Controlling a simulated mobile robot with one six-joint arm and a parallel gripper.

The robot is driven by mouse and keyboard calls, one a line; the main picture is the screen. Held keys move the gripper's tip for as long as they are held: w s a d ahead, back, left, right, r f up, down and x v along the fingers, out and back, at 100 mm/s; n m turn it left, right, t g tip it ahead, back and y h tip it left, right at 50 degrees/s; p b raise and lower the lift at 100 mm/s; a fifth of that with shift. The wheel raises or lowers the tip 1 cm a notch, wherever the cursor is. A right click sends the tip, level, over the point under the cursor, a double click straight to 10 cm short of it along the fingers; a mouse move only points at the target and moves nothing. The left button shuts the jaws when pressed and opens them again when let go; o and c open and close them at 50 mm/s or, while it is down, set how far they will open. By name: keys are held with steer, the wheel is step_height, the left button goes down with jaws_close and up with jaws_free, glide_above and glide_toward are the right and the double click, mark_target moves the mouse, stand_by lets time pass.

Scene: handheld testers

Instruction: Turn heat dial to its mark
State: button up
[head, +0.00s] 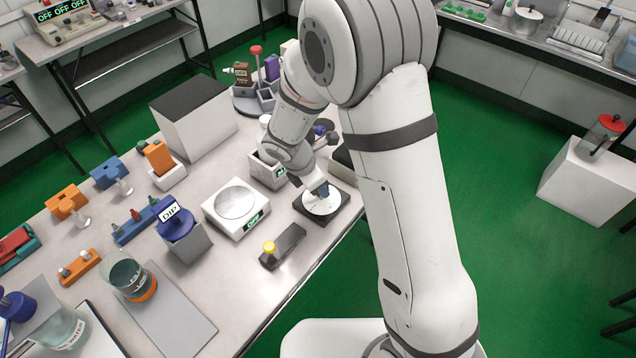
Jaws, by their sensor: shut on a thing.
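The heat dial, a dark block with a round white face (318,209) on a black square base, sits near the right edge of the table. My gripper (321,191) reaches down onto the dial from above and is shut on its knob. The fingers and my wrist hide most of the knob. The dial's mark and the pointer's angle are too small to tell from here.
A white scale (236,207) with a green display stands left of the dial. A dark box with a yellow button (269,247) lies in front. A grey box with a small display (267,171) stands close behind. The bench (255,290) is clear near its front edge.

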stand_by(0.5)
steer(key=o, duration=1)
steer(key=shift+c, duration=0.2)
steer(key=v, duration=0.7)
steer(key=shift+a+r, duration=0.15)
steer(key=shift+r, duration=0.2)
steer(key=shift+s, duration=0.1)
